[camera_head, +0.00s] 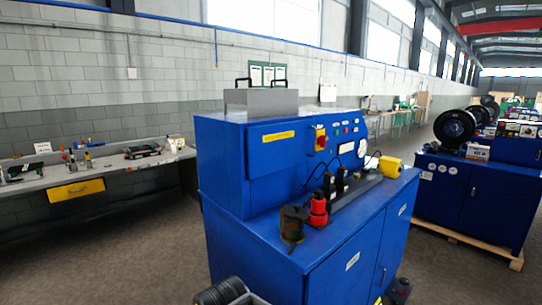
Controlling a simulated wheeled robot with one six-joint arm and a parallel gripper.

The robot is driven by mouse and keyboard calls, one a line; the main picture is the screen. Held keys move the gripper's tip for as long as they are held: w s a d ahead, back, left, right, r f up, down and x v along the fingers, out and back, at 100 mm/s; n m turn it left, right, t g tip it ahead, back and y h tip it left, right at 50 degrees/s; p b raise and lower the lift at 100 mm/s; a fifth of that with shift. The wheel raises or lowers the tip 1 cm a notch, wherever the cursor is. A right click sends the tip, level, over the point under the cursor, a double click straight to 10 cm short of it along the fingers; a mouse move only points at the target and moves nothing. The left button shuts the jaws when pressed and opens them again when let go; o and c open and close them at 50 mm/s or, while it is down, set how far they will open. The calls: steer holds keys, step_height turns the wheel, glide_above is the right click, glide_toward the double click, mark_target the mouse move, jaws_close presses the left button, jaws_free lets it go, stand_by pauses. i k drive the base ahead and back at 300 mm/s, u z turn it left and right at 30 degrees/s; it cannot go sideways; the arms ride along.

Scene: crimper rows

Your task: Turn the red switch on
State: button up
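A red switch (321,143) with a yellow surround sits on the upper front panel of the blue machine (228,163) in the middle of the head view. It is small in this view, and I cannot tell which position its knob is in. Small buttons and a round white gauge (362,148) are on the same panel, to the right of the switch. My gripper is not in view.
On the machine's ledge stand a dark holder (293,222), a red-and-black tool (318,210) and a yellow part (390,166). A grey workbench (110,164) lines the left wall. Another blue cabinet (468,200) stands right. Dark items lie low in front; floor shows on both sides.

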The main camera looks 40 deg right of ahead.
mark_target(321, 140)
steer(key=z, duration=1.3)
